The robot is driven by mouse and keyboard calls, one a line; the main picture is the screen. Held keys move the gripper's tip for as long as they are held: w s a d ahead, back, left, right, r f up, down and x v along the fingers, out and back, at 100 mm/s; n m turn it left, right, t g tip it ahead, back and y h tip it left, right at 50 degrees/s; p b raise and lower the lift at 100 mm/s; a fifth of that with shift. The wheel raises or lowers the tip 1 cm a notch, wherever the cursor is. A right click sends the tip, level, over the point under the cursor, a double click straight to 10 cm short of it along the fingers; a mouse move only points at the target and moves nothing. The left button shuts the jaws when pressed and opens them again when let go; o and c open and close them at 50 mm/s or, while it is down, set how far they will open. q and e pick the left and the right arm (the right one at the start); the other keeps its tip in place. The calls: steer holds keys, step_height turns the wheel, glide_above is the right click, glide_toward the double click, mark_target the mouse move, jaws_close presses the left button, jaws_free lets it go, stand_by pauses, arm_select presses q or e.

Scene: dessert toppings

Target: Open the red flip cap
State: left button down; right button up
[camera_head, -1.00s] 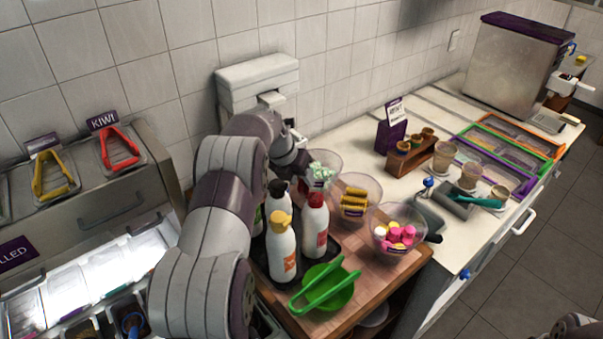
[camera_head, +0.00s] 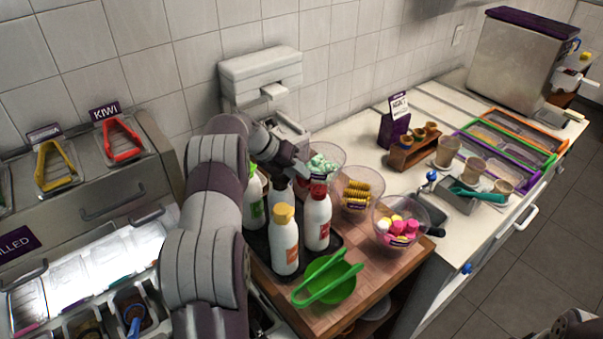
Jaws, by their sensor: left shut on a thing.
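The red flip cap (camera_head: 319,191) tops a white bottle (camera_head: 317,226) with a red label, standing upright on a dark tray (camera_head: 338,245). My left gripper (camera_head: 305,174) reaches in from the left, above the bottles, with its fingertips at the red cap. It is shut on the cap; its fingers hide part of the contact. The cap's lid looks closed as far as I can see.
A yellow-capped bottle (camera_head: 285,245) stands in front, and a bottle with a green label (camera_head: 255,207) is partly behind my arm. Topping bowls (camera_head: 357,193) crowd the right side. A green bowl with green tongs (camera_head: 330,283) lies in front. The worktop farther right has free patches.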

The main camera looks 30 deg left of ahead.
arm_select(q)
steer(key=shift+d+f, duration=0.1)
steer(key=c, duration=1.1)
jaws_free()
